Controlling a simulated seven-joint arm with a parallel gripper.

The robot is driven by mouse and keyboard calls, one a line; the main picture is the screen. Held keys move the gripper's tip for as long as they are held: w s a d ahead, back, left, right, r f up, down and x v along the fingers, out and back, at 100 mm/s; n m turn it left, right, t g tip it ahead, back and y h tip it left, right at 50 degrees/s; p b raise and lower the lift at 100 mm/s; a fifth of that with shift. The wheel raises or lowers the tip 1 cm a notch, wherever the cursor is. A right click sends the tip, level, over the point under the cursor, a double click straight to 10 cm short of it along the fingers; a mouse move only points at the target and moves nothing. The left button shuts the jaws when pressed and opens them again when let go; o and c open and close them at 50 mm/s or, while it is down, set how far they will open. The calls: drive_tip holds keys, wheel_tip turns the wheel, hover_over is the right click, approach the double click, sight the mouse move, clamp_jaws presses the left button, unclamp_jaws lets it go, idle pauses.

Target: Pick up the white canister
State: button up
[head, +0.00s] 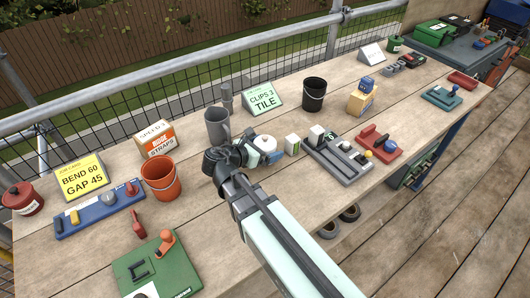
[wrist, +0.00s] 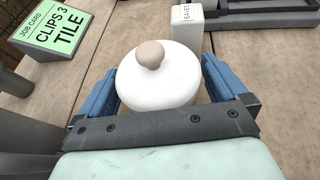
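The white canister (wrist: 158,85), round with a beige knob on top, stands on the bench and fills most of the space between my gripper's (wrist: 157,75) blue fingers in the wrist view. One finger is on each side of it. A thin strip of bench shows between the canister and the right finger; contact on the left cannot be told. In the head view the canister (head: 267,143) is partly hidden behind my gripper (head: 258,153), which is low over the bench.
A grey jug (head: 217,126) and the green "CLIPS 3 TILE" card (head: 263,97) stand behind. A grey tray (head: 338,158) lies to the right, and an orange bucket (head: 161,179) stands to the left.

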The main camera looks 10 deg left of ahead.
drive_tip(key=c, duration=1)
drive_tip(key=shift+r, duration=0.1)
